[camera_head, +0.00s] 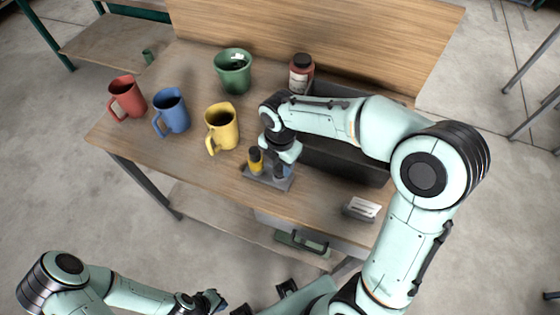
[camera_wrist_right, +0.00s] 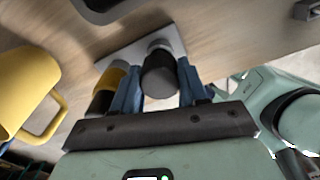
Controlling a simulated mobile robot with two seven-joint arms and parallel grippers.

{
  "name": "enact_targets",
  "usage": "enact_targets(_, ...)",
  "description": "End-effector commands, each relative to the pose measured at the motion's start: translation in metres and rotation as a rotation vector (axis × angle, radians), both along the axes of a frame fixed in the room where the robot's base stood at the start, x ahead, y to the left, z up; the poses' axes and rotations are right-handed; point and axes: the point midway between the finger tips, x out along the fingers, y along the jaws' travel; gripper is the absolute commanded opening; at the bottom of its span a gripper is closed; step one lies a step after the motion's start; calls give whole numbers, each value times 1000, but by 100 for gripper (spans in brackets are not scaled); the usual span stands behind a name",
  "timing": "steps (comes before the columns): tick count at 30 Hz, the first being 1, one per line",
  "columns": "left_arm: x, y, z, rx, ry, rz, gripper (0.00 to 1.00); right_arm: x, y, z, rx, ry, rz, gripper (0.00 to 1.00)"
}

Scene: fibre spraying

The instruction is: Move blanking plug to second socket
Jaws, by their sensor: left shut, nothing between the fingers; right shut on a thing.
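The blanking plug appears to be the dark grey cylinder (camera_wrist_right: 160,78) between the blue fingers of my right gripper (camera_wrist_right: 158,88), which is shut on it. It stands over the grey socket plate (camera_wrist_right: 112,62), with a paler collar at its far end; I cannot tell whether it is seated in a socket. A yellow and black cylinder (camera_wrist_right: 112,84) stands on the plate beside the left finger. In the head view, the plate (camera_head: 254,177), the yellow cylinder (camera_head: 255,158) and my right gripper (camera_head: 281,172) show at the table's front. My left gripper (camera_head: 212,301) is shut and empty, low in front of the table.
A yellow mug (camera_head: 222,130), blue mug (camera_head: 171,113), red mug (camera_head: 126,98) and green mug (camera_head: 233,72) stand to the left and back. A bottle (camera_head: 301,74) is behind my right arm. A dark bin (camera_head: 345,163) and a small card holder (camera_head: 361,208) lie right of the plate.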

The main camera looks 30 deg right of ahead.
Motion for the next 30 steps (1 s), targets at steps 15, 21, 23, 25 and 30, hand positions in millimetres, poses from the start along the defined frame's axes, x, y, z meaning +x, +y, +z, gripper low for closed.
enact_targets(15, -6, 0, -9, 0, 7, 0, 0, 0, 0, -14, 0, -1, 0, 10)
enact_targets(21, -8, 0, -12, 0, 9, 0, 0, 0, 0, -18, 0, -1, 0, 10)
enact_targets(23, -8, 0, -12, 0, 9, 0, 0, 0, 0, -18, 0, -1, 1, 59)
enact_targets(25, -8, 0, -12, 0, 9, 0, 0, 0, 0, -17, 0, -1, 0, 72)
enact_targets(30, -8, 0, -11, 0, 9, 0, 0, 0, 0, -17, 0, -1, 0, 72)
